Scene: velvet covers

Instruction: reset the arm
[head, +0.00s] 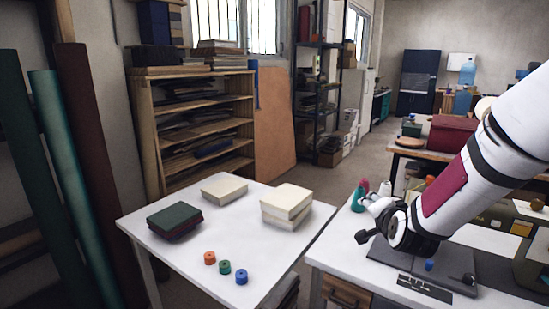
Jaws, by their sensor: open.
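My arm reaches in from the upper right of the head view, over the right-hand white table (335,262). My gripper (366,220) is at the arm's lower left end, near that table's left part. Its jaws are open, and I see nothing held between them. Part of the gripper is hidden by the arm's dark wrist. Teal and dark red spools (359,195) stand close behind the gripper. I cannot tell the gap between them.
A dark mat (385,252) with a small blue item (428,264) lies below my wrist. The left white table (160,248) holds dark green covers (174,218), cream blocks (286,204) and small orange (209,258), green (225,267) and blue (241,277) spools. A gap separates the tables.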

